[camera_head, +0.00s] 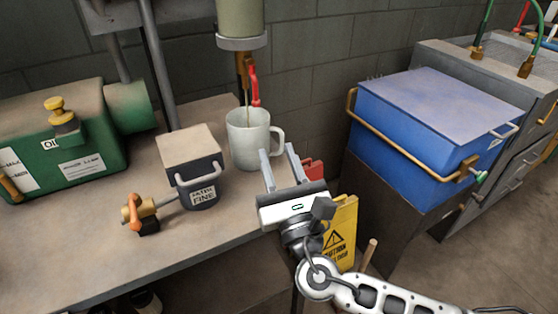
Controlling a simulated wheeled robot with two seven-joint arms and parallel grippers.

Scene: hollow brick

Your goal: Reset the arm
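My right gripper (281,169) comes in from the lower right and hangs near the front edge of the workbench. Its two fingers are spread apart with nothing visible between them. Just behind the fingers stands a white mug (247,138), upright on the bench with its handle to the right. I cannot tell whether the fingers touch the mug. My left gripper is not in view.
The workbench (90,240) also holds a green machine (70,160), a grey box (192,168) and an orange-handled valve (138,212). A dispenser (240,25) with a red lever hangs above the mug. A blue box (430,110) and a yellow caution sign (345,230) are at right.

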